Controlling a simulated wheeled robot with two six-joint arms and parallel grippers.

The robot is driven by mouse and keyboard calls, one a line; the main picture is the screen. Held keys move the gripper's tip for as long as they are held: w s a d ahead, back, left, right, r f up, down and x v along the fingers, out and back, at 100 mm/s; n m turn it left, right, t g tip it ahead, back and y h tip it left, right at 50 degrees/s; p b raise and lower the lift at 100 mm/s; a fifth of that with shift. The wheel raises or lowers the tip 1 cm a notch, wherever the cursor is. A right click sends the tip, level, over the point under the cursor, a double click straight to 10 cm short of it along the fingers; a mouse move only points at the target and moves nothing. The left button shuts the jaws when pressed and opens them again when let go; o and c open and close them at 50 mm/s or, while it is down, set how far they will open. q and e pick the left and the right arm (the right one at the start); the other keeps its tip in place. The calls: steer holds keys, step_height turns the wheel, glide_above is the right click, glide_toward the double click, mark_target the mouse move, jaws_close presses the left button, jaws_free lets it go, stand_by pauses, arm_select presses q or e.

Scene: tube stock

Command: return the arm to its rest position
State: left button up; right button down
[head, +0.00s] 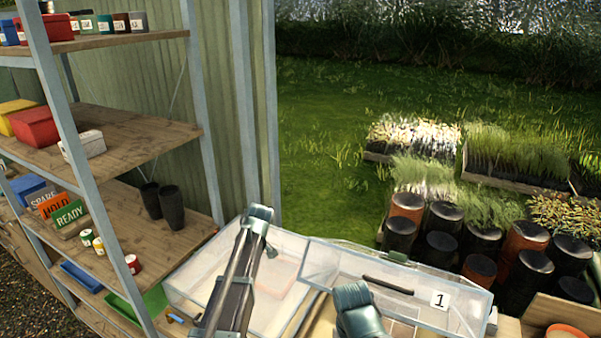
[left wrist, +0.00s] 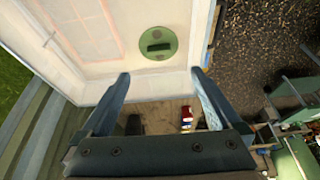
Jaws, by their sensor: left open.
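My left gripper (left wrist: 160,76) shows in the left wrist view with its two fingers spread apart. Nothing is between them. Beyond the fingertips is a pale box-like surface with a round green disc (left wrist: 157,43) that has a dark slot. In the head view a link of my left arm (head: 235,275) rises in front of a clear bin, and its gripper cannot be made out there. Part of my right arm (head: 357,312) shows at the bottom centre, with its gripper out of view.
A clear open bin (head: 195,277) and a clear bin marked 1 (head: 460,312) stand close around my arms. A shelf rack (head: 130,130) at left holds boxes, signs and two dark pots (head: 171,208). Black and orange pots (head: 528,243) with plants crowd the right.

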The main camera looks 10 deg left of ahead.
arm_select(q)
steer(key=s+d+f+m+h, duration=0.1)
steer(key=s+d+m, duration=0.35)
steer(key=s, duration=0.25)
steer(key=s+d+m+h, duration=0.2)
steer(key=s+d+m, duration=0.1)
steer(key=s+m, duration=0.3)
steer(key=s+d+f+m+h, duration=0.1)
steer(key=s+d+m, duration=0.25)
steer(key=s, duration=0.55)
steer(key=s+d+f+m+g+y+b, duration=0.1)
steer(key=s+d+f+m+b, duration=0.2)
steer(key=d+f+b, duration=0.8)
steer(key=shift+s+d+f+m+g+b, duration=0.35)
steer(key=shift+s+f+b, duration=0.5)
steer(key=shift+b, duration=0.25)
